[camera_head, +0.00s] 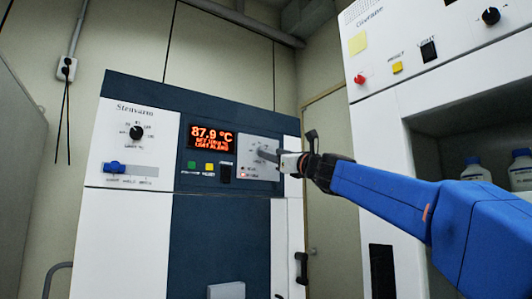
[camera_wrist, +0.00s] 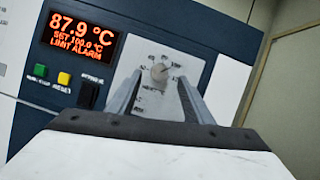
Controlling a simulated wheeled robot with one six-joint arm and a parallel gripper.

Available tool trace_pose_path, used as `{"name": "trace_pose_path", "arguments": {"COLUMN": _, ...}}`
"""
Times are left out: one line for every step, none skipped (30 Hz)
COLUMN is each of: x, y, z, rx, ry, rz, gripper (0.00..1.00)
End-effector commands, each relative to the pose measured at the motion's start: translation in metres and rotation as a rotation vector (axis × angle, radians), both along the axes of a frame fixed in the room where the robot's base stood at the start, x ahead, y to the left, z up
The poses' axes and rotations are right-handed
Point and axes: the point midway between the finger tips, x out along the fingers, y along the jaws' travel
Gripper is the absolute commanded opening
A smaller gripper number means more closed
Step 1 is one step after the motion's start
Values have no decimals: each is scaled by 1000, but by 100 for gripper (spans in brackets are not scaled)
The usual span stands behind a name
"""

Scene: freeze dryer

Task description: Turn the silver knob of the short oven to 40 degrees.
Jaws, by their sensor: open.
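The short oven (camera_head: 97,215) is a white and dark blue cabinet at the left and middle of the head view. Its silver knob (camera_wrist: 159,71) sits on a pale dial plate in the wrist view, with a scale printed around it. In the wrist view my gripper (camera_wrist: 158,82) is open, with one finger to each side of the knob. I cannot tell whether the fingertips reach past the knob's face or touch it.
The red display (camera_wrist: 83,34) reads 87.9 °C, SET 100.0 °C, LIMIT ALARM. Green (camera_wrist: 40,70) and yellow (camera_wrist: 64,79) buttons and a black switch (camera_wrist: 91,84) are left of the plate. A taller white machine (camera_head: 375,125) with bottles (camera_head: 476,170) stands at right.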

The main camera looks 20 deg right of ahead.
Motion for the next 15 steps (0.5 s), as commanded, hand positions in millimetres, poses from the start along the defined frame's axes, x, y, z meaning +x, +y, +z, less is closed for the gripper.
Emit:
{"name": "trace_pose_path", "arguments": {"x": 8, "y": 4, "z": 3, "rx": 0, "ry": 0, "rz": 2, "gripper": 46}}
{"name": "trace_pose_path", "arguments": {"x": 11, "y": 6, "z": 4, "rx": -1, "ry": -1, "rz": 3, "gripper": 46}}
{"name": "trace_pose_path", "arguments": {"x": 16, "y": 8, "z": 6, "rx": -2, "ry": 0, "rz": 2, "gripper": 46}}
{"name": "trace_pose_path", "arguments": {"x": 20, "y": 9, "z": 8, "rx": -1, "ry": -1, "rz": 2, "gripper": 46}}
{"name": "trace_pose_path", "arguments": {"x": 22, "y": 10, "z": 9, "rx": 0, "ry": 0, "rz": 1, "gripper": 46}}
{"name": "trace_pose_path", "arguments": {"x": 26, "y": 11, "z": 11, "rx": 0, "ry": -1, "rz": 1, "gripper": 46}}
{"name": "trace_pose_path", "arguments": {"x": 28, "y": 12, "z": 12, "rx": 0, "ry": -1, "rz": 1, "gripper": 46}}
{"name": "trace_pose_path", "arguments": {"x": 31, "y": 13, "z": 13, "rx": -2, "ry": 0, "rz": 1, "gripper": 46}}
{"name": "trace_pose_path", "arguments": {"x": 33, "y": 14, "z": 14, "rx": -2, "ry": 0, "rz": 1, "gripper": 46}}
{"name": "trace_pose_path", "arguments": {"x": 35, "y": 15, "z": 15, "rx": -2, "ry": 0, "rz": 1, "gripper": 46}}
{"name": "trace_pose_path", "arguments": {"x": 35, "y": 16, "z": 16, "rx": -1, "ry": -1, "rz": 2, "gripper": 46}}
{"name": "trace_pose_path", "arguments": {"x": 37, "y": 16, "z": 17, "rx": -1, "ry": -1, "rz": 2, "gripper": 46}}
{"name": "trace_pose_path", "arguments": {"x": 37, "y": 17, "z": 17, "rx": 0, "ry": -1, "rz": 1, "gripper": 46}}
{"name": "trace_pose_path", "arguments": {"x": 38, "y": 17, "z": 17, "rx": 0, "ry": -1, "rz": 1, "gripper": 46}}
{"name": "trace_pose_path", "arguments": {"x": 39, "y": 17, "z": 17, "rx": 0, "ry": -1, "rz": 1, "gripper": 46}}
